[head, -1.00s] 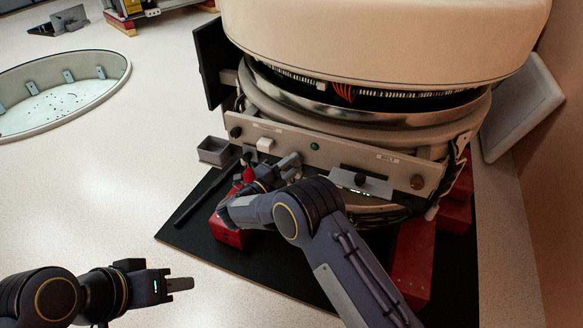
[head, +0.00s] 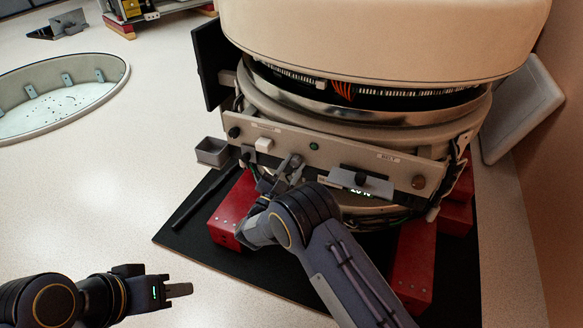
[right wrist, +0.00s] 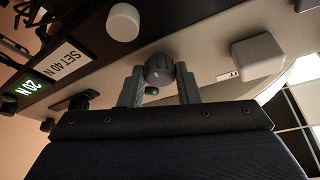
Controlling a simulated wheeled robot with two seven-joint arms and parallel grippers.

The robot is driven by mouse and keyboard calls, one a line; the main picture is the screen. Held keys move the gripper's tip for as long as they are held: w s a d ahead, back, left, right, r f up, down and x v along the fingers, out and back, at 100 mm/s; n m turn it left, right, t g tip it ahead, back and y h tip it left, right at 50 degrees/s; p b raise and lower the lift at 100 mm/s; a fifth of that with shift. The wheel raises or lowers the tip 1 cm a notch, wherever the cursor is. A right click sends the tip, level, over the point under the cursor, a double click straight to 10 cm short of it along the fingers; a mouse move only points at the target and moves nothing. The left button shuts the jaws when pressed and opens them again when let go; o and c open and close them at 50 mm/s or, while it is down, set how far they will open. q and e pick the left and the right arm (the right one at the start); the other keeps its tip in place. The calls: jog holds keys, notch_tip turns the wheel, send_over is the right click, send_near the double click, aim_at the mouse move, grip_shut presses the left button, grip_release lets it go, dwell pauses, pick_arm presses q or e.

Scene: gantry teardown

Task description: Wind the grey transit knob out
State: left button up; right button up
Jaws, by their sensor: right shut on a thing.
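In the head view my right gripper (head: 290,172) reaches the panel's lower front edge, partly hidden by my own wrist. My left gripper (head: 178,289) hangs over the pale floor at lower left, away from the panel. It is seen side-on, and its finger gap cannot be made out.
A white square button (right wrist: 258,53) and a round white knob (right wrist: 124,22) flank the grey knob. A display (right wrist: 22,90) reads 20 N beside a SET 40 N label. A red block (head: 235,210) stands on the black mat (head: 180,232); a grey open bin (head: 212,152) is left.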

jog(key=shift+f+n+t+y, duration=0.15)
jog(key=shift+n+t+y, duration=0.25)
jog(key=shift+n, duration=0.9)
jog(key=o, duration=1)
jog(key=p+v, duration=0.1)
jog(key=v, duration=0.6)
jog(key=shift+s+a+f+p, duration=0.1)
jog(key=shift+s+p, duration=0.3)
jog(key=shift+s, duration=0.1)
